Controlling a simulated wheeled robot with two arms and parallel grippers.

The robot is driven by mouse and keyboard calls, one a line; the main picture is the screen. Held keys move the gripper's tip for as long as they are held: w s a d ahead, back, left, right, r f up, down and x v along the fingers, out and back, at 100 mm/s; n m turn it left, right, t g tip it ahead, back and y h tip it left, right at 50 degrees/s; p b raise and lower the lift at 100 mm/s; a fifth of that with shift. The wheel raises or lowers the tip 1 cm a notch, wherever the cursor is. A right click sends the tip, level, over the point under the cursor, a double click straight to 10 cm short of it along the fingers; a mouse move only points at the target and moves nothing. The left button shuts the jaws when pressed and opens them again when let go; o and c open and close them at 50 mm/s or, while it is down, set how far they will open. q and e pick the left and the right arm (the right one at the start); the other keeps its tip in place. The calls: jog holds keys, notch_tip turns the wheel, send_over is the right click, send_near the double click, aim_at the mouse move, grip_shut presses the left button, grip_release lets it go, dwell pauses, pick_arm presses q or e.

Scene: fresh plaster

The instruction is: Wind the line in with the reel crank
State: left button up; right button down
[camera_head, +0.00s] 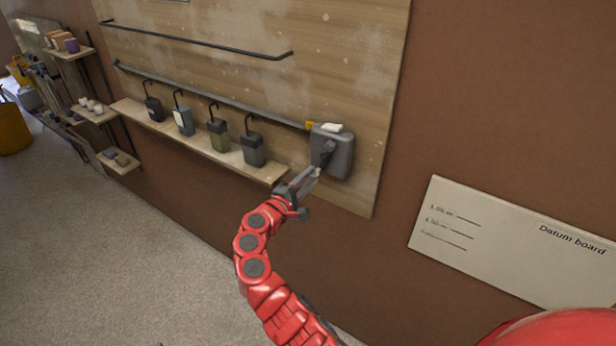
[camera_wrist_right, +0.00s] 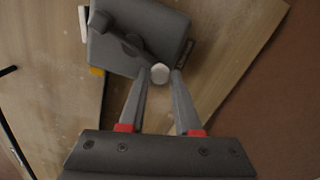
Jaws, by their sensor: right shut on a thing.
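The grey reel housing (camera_head: 345,152) is fixed at the lower right of the wooden wall panel, with a dark crank (camera_head: 327,153) on its front. In the right wrist view, the crank arm (camera_wrist_right: 135,38) slants down right to a pale round knob (camera_wrist_right: 160,73). My right gripper (camera_head: 316,171) reaches it from below left. In the wrist view, the fingertips (camera_wrist_right: 161,79) are on both sides of the knob, shut on it. A dark line or rod (camera_head: 220,100) runs left from the reel, with a yellow piece (camera_head: 309,125) beside the housing. My left gripper is not in view.
A narrow wooden shelf (camera_head: 267,175) left of the reel holds several small containers with hooked wires, such as a dark one (camera_head: 253,150). A white "Datum board" (camera_head: 500,240) hangs to the right. The wall between panel and board is bare.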

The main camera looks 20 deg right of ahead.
jog(key=c, duration=0.6)
grip_release()
jog(key=shift+s+a+f, duration=0.1)
jog(key=shift+s+a, duration=0.15)
jog(key=shift+a, duration=0.2)
jog(key=b+v, duration=0.4)
jog(key=v, duration=1.2)
jog(key=shift+s+b, duration=0.2)
jog(key=shift+b, duration=0.15)
jog(key=shift+a, duration=0.1)
